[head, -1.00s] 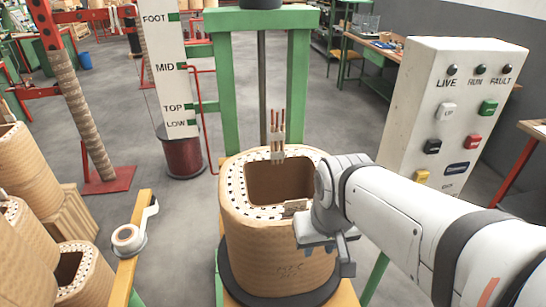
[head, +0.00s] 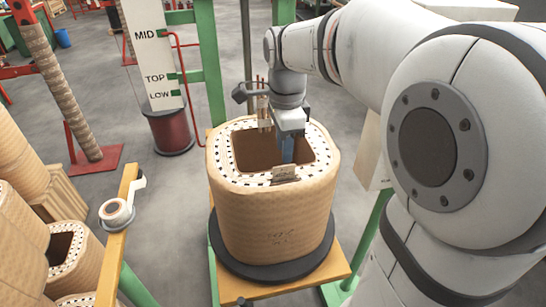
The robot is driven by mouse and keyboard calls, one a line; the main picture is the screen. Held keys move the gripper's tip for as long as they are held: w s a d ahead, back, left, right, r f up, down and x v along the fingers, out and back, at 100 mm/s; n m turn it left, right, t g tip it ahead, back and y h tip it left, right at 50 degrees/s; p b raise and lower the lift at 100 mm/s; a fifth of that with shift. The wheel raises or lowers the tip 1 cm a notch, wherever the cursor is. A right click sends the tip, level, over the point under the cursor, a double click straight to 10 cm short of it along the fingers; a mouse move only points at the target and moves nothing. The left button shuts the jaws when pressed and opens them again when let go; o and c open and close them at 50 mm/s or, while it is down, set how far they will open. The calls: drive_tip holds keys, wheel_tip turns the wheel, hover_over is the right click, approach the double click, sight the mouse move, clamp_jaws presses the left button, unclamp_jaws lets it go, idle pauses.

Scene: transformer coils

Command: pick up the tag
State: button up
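A small grey-beige plate (head: 285,174), which looks like the tag, sits at the front rim of the tan wound coil (head: 270,215) in the head view. Its markings are too small to read. My gripper (head: 290,152) points down over the coil's dark central opening, just behind the plate in the picture. A bluish part shows at its lower end. I cannot tell whether its fingers are apart, or whether they touch anything.
The coil stands on a dark round plate (head: 270,268) over a yellow-topped stand. Copper-coloured leads (head: 262,100) rise behind the opening. A tape roll (head: 116,212) sits on a yellow beam at left, near more coils (head: 70,250). A green frame (head: 212,75) stands behind.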

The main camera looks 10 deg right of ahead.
sight(284, 168)
drive_tip(key=f, duration=0.7)
drive_tip(key=shift+w+d+f, duration=0.1)
drive_tip(key=shift+w+d, duration=0.05)
drive_tip(key=shift+w, duration=0.05)
drive_tip(key=shift+c, duration=0.2)
clamp_jaws()
